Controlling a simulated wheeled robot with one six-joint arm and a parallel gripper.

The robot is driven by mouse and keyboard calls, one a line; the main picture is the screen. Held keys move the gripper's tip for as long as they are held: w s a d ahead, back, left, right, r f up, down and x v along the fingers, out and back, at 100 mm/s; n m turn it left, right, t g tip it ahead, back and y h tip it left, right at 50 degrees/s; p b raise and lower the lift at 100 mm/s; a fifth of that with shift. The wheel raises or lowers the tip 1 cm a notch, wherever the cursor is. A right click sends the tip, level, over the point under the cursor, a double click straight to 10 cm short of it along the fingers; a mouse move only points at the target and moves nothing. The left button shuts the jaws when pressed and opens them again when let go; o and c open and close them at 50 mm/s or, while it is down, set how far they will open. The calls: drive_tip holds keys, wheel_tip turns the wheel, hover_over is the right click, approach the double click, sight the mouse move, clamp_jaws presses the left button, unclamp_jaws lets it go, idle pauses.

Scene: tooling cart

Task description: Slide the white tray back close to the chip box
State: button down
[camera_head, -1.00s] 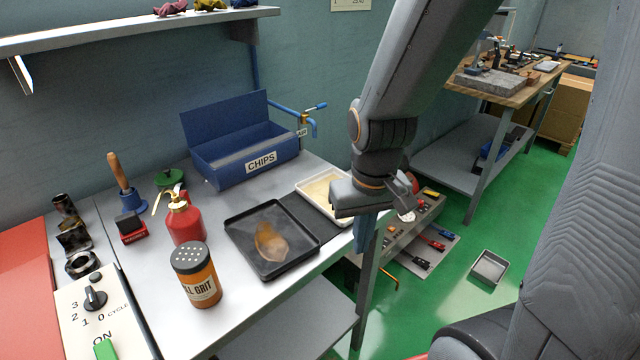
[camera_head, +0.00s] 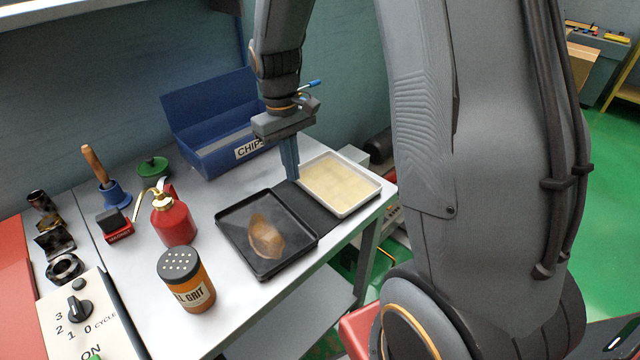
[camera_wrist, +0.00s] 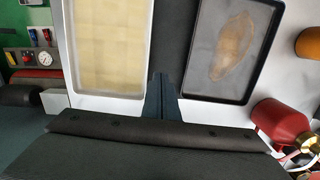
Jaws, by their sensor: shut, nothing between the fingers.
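The white tray (camera_head: 374,196), with a pale yellow layer inside, lies at the right end of the cart top in the head view; it also shows in the wrist view (camera_wrist: 148,50). The blue chip box (camera_head: 207,160), its lid up and labelled CHIPS, stands behind and left of it. My gripper (camera_head: 291,176) is shut and empty, pointing down between the box and the white tray's left edge. In the wrist view its fingertips (camera_wrist: 160,76) sit over the dark mat at the tray's edge. I cannot tell whether they touch the tray.
A black tray (camera_head: 228,238) with a brown stain lies left of the white tray, with a dark mat (camera_head: 325,226) between them. A red oil can (camera_head: 172,222), an orange grit shaker (camera_head: 186,282) and a blue-handled valve (camera_head: 308,88) are nearby. Bare cart top lies before the chip box.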

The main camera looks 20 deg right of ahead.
drive_tip(key=shift+n+g, duration=0.3)
drive_tip(key=shift+n, duration=0.3)
drive_tip(key=w, duration=0.2)
drive_tip(key=w+f, duration=0.1)
drive_tip(key=w, duration=0.1)
drive_tip(key=shift+w+d+f, duration=0.1)
drive_tip(key=shift+w+f, duration=0.05)
drive_tip(key=shift+w, duration=0.15)
drive_tip(key=p, duration=0.5)
hover_over(324, 208)
drive_tip(key=shift+w, duration=0.4)
drive_tip(key=shift+f+p, duration=0.45)
drive_tip(key=shift+f, duration=0.4)
drive_tip(key=shift+s+a, duration=0.1)
drive_tip(key=shift+a, duration=0.1)
drive_tip(key=shift+f, duration=0.1)
drive_tip(key=w+a, duration=0.1)
drive_tip(key=w, duration=0.2)
drive_tip(key=w+a+b, duration=0.1)
drive_tip(key=w, duration=0.3)
drive_tip(key=w+a+b, duration=0.1)
drive_tip(key=w, duration=0.2)
drive_tip(key=shift+w+a, duration=0.35)
drive_tip(key=shift+a, duration=0.05)
drive_tip(key=shift+s, duration=0.2)
